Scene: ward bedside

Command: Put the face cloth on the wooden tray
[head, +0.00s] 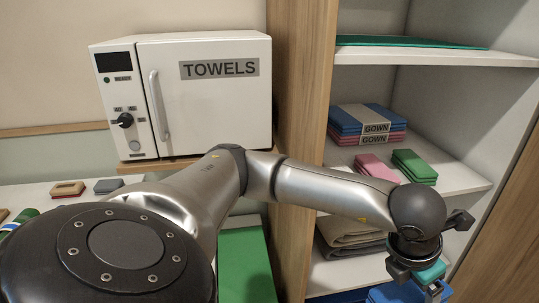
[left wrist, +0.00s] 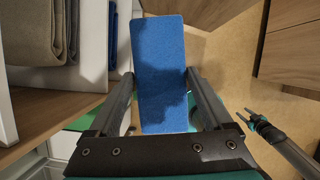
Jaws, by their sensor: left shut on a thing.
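My left gripper (left wrist: 160,98) is shut on a folded blue cloth, which I take as the face cloth (left wrist: 158,62). The cloth sits between the two fingers and sticks out beyond them. In the head view my left arm reaches right, with its gripper (head: 432,284) low in front of the shelf unit; the picture's bottom edge cuts off what is below. My right gripper (left wrist: 255,118) shows at the right of the left wrist view, apart from the cloth; its jaw opening is unclear. I cannot make out the wooden tray in either view.
The shelf unit (head: 510,60) holds folded gowns (head: 368,124), a pink cloth (head: 376,167), a green cloth (head: 414,166) and beige towels (head: 340,236). A white TOWELS cabinet (head: 205,110) stands left of it. Open floor (left wrist: 225,60) lies beyond the left gripper.

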